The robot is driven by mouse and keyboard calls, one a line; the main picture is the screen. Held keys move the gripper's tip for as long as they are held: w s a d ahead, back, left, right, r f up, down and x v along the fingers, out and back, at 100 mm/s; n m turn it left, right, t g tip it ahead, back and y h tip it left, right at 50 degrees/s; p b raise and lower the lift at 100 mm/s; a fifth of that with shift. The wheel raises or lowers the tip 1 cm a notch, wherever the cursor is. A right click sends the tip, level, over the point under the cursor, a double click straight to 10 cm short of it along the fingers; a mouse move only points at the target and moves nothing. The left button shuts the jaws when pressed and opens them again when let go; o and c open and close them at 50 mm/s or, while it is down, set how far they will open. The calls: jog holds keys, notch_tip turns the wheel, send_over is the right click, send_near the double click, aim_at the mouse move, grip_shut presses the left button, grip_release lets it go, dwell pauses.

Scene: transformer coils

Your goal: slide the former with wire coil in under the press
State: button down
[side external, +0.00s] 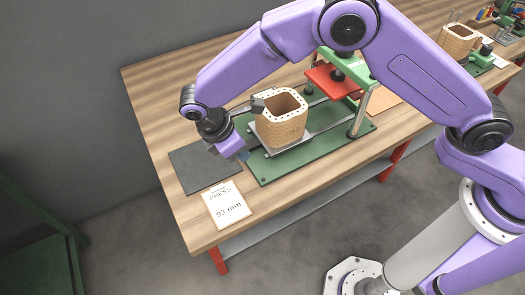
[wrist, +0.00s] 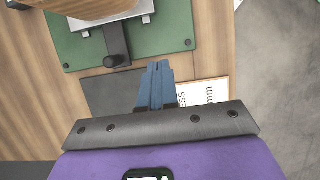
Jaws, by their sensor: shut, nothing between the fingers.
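The former with wire coil (side external: 280,122) is a tan, hollow, squarish block standing upright on a grey sliding plate (side external: 292,143). Its lower part shows at the top of the wrist view (wrist: 90,8). The plate lies on the green base of the press (side external: 330,143), in front of the red pressing plate (side external: 328,82), not under it. A dark handle with a round knob (wrist: 115,58) sticks out from the plate in the wrist view. My gripper (side external: 244,156) has blue fingers, shut and empty (wrist: 158,66), near the base's left end, beside the knob and apart from it.
A dark grey mat (side external: 203,166) and a white card reading "PRESS 93 mm" (side external: 224,205) lie on the wooden table (side external: 150,110) at the left. A green press post and a metal column (side external: 360,115) stand right of the coil. Another former (side external: 458,38) stands at the back right.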

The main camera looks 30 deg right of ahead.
aim_at(311, 138)
jog(key=x, duration=0.5)
jog(key=shift+d, duration=0.1)
jog(key=d, duration=0.2)
jog(key=shift+d+r, duration=0.2)
jog(key=shift+d, duration=0.6)
jog(key=d, duration=1.3)
jog(key=shift+d+f, duration=0.1)
jog(key=shift+d, duration=0.3)
jog(key=shift+s, duration=0.1)
